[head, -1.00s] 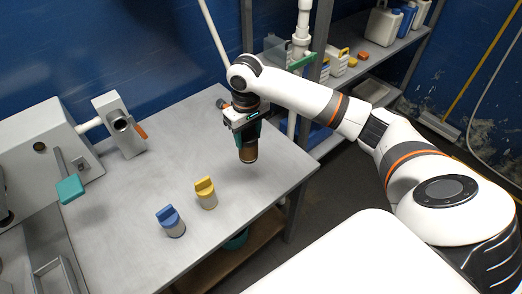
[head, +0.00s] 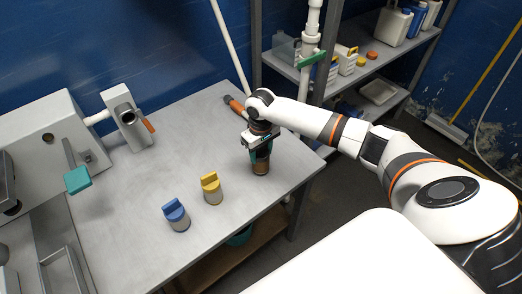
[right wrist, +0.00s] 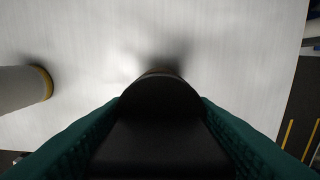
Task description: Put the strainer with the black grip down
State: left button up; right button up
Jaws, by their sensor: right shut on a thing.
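The strainer with the black grip (right wrist: 160,120) is held in my right gripper (head: 260,152). In the head view its brown cylindrical body (head: 261,167) hangs upright below the fingers, over the right part of the table. In the right wrist view the black grip fills the space between the teal fingers. The strainer's bottom is at or very close to the table top; I cannot tell whether it touches. My left gripper is in neither view.
A yellow-topped strainer (head: 212,189) and a blue-topped one (head: 176,215) stand to the left on the grey table (head: 130,180). A machine (head: 50,140) with a teal-ended lever is at the left. The table's right edge is close to the held strainer. Shelves stand behind.

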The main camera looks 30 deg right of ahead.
jog(key=shift+f, duration=0.1)
jog(key=o, duration=1.1)
notch_tip(320, 180, up, 12)
jog(key=shift+r, duration=0.2)
jog(key=shift+f, duration=0.1)
dwell(0.6)
